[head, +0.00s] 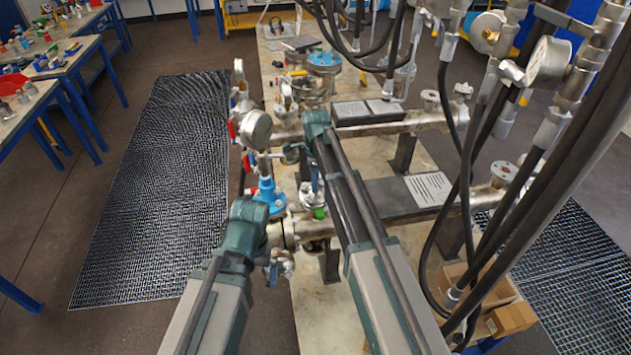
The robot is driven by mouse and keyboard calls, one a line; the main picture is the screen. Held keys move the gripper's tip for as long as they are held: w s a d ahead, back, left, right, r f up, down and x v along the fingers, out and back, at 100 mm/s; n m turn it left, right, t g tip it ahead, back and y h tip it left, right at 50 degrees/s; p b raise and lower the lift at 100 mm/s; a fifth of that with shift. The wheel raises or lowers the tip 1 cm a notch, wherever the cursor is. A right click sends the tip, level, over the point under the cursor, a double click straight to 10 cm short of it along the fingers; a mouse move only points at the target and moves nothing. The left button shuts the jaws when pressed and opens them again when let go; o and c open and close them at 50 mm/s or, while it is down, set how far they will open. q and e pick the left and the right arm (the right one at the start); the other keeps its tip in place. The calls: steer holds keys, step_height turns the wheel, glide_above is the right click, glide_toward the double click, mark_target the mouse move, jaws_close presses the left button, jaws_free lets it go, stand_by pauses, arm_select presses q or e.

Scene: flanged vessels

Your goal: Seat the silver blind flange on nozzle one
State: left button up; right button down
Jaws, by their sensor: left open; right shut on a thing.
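My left arm comes in from the lower left, and its teal wrist (246,215) is beside the near end of the pipework. The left fingers are mostly hidden by the wrist and blend into the fittings there. My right arm reaches up the middle to a teal joint (318,124). My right gripper (293,153) is small and dark, just left of that joint, near the pressure gauge. What it holds is too small and covered to make out. I cannot pick out the silver blind flange for certain. No label marks nozzle one; open flanged nozzles (503,172) stand on the right pipe.
A blue flanged fitting (268,192) and a pressure gauge (256,128) stand close to both wrists. Another blue flange (324,59) is at the back of the bench (305,300). Hoses and gauges crowd the right. Cardboard boxes (511,318) sit lower right. Floor grating (160,190) is clear.

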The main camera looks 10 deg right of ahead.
steer(key=shift+f, duration=0.1)
steer(key=shift+c, duration=2.4)
jaws_free()
steer(key=shift+o, duration=0.3)
steer(key=o, duration=0.4)
step_height(320, 180, up, 7)
steer(key=p, duration=0.7)
